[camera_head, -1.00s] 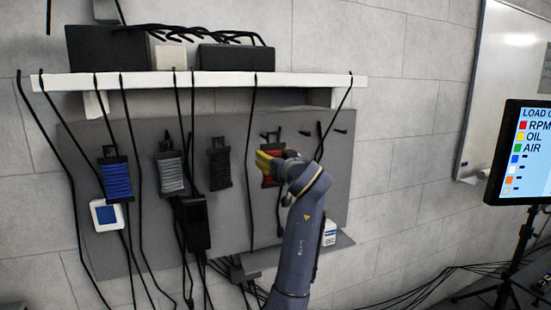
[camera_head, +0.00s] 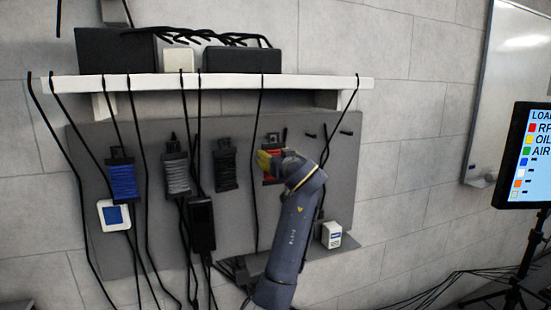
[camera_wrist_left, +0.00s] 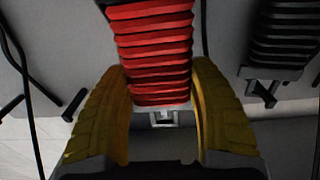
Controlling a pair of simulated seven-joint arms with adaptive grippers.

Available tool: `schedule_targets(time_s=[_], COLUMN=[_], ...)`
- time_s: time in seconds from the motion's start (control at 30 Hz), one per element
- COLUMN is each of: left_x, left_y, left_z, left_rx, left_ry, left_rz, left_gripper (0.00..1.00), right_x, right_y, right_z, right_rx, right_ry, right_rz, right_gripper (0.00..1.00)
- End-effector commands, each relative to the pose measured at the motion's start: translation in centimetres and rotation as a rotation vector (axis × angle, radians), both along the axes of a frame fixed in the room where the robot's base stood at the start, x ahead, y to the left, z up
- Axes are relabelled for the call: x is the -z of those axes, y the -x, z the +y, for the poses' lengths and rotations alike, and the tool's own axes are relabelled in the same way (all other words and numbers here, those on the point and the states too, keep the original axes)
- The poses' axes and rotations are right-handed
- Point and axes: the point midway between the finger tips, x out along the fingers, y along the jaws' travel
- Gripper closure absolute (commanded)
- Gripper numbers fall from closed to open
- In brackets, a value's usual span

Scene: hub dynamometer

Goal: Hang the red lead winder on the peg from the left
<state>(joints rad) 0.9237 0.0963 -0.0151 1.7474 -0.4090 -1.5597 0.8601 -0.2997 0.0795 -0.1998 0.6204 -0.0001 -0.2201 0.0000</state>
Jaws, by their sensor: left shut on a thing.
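The red lead winder (camera_wrist_left: 152,45) is a ribbed red coil on a dark frame, filling the top middle of the left wrist view. My left gripper (camera_head: 265,162) has yellow fingers shut around it, one on each side. In the head view the winder is mostly hidden behind my fingers and wrist, in front of the grey panel (camera_head: 255,215), right of the black winder (camera_head: 226,170). Bare dark pegs (camera_head: 346,132) stick out of the panel to its right. I cannot tell whether the winder touches a peg. My right gripper is not in view.
A blue winder (camera_head: 122,180) and a grey winder (camera_head: 175,174) hang on the panel's left part. Dark cables dangle from the white shelf (camera_head: 225,83) above, one just left of my gripper. A monitor (camera_head: 525,155) stands at the far right.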

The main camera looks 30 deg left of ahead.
Motion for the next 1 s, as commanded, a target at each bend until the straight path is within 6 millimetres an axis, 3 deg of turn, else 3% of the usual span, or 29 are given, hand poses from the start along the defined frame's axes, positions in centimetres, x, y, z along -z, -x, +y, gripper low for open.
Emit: schedule_targets(time_s=[0.6,1.0], left_x=[0.7,1.1], left_y=[-1.6,-1.9], left_z=[2.1,2.4], left_rx=[-0.001,0.000], left_ry=[0.001,0.001], left_rz=[0.001,-0.001], left_gripper=[0.78,0.78], right_x=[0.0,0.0], right_y=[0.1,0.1], right_z=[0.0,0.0], right_rx=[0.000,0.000], right_ry=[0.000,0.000], right_rz=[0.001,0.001], right_gripper=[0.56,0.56])
